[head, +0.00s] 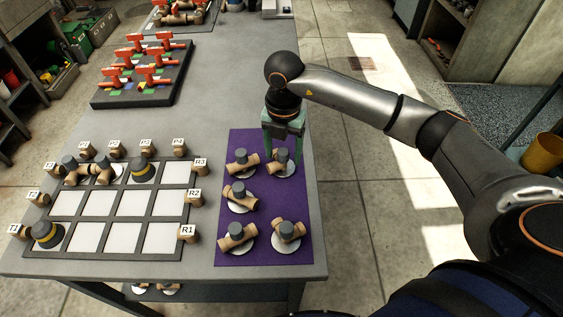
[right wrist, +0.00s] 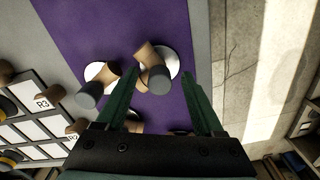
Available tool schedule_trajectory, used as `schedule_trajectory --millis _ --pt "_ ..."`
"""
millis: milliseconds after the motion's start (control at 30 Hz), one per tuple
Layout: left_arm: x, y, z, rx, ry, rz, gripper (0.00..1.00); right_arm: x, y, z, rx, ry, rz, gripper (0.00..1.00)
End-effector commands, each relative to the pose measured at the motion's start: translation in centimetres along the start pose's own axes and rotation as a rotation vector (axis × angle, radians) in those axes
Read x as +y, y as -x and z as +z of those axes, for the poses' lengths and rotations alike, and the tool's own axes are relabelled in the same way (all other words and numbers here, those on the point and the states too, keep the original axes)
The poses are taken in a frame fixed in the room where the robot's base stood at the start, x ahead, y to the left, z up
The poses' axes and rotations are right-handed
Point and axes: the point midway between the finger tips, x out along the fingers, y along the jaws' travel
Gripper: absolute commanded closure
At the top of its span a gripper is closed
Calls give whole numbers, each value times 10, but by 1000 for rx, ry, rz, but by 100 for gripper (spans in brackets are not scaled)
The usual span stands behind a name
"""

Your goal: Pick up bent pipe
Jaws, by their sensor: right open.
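My right gripper (head: 283,150) points down over the far right of the purple mat (head: 263,210). It is open. Its green fingers stand on either side of a tan pipe piece with a dark grey cap (head: 283,157). In the right wrist view, this pipe (right wrist: 150,62) and its white disc lie ahead of the fingertips (right wrist: 163,75), with nothing visibly clamped; the exact height gap is unclear. A second capped pipe (head: 239,158) stands just left of it. Several similar pipes, including one at the mat's front right (head: 288,231), sit on white discs. My left gripper is not in view.
A grid board (head: 128,195) with white cells and labelled pegs lies left of the mat; pipe pieces occupy some cells. A dark tray of orange-handled valves (head: 140,75) stands farther back. The grey table (head: 215,75) is clear between tray and mat.

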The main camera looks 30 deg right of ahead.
Motion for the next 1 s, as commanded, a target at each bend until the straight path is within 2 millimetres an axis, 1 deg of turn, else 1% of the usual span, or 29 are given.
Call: schedule_trajectory --millis 33,67,633,667,1000 --pt "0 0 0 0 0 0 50 0 0 0 0 0 0 30" --pt "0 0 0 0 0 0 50 0 0 0 0 0 0 34" --pt "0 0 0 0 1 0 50 0 1 0 0 0 1 98" --pt "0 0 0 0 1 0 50 0 1 0 0 0 1 100" --pt "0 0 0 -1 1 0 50 1 2 0 -1 0 3 100"
